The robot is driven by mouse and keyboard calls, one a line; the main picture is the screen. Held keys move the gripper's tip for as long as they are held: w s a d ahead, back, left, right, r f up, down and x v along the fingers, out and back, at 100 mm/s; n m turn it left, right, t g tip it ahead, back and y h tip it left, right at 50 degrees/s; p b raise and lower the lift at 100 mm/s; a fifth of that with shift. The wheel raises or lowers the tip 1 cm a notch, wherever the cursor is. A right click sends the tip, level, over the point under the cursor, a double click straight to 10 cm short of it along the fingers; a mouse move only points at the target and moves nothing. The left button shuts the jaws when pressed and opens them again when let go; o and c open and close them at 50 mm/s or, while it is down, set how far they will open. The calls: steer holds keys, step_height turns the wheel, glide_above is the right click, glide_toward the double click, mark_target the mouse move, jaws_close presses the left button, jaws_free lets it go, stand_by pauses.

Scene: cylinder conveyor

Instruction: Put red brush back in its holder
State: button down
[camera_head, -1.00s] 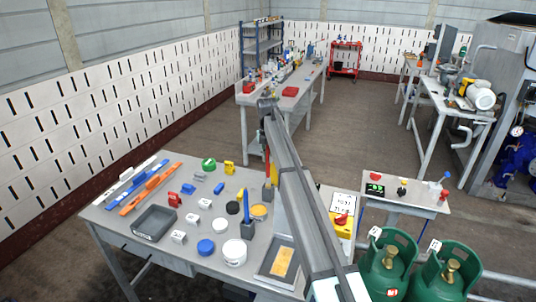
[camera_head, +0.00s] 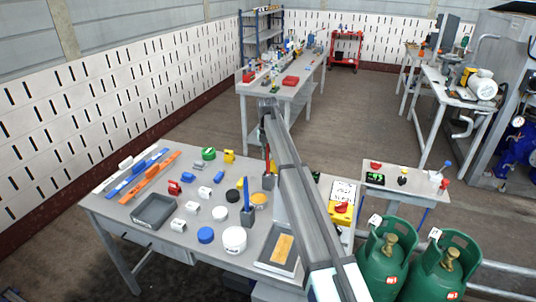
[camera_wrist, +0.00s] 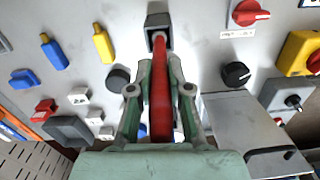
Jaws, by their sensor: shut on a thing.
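My gripper (camera_wrist: 160,72) is shut on the red brush (camera_wrist: 160,100), with one finger on each side of its handle. The brush's far end meets the dark square holder (camera_wrist: 157,22) in the wrist view; I cannot tell how deep it sits. In the head view the red brush (camera_head: 268,153) shows as a thin upright strip above the dark holder (camera_head: 268,182), partly hidden by my arm. My fingers are mostly hidden there.
A blue brush (camera_head: 247,192) stands in a similar dark holder (camera_head: 247,217) nearby. A grey tray (camera_head: 155,210), round lids and small blocks cover the workbench (camera_head: 120,235). A tray with a tan block (camera_head: 283,249) lies at the front right. Green gas cylinders (camera_head: 388,262) stand beside the bench.

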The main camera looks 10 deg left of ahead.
steer(key=shift+f, duration=0.6)
stand_by(0.3)
steer(key=c, duration=1)
jaws_free()
steer(key=shift+r, duration=0.1)
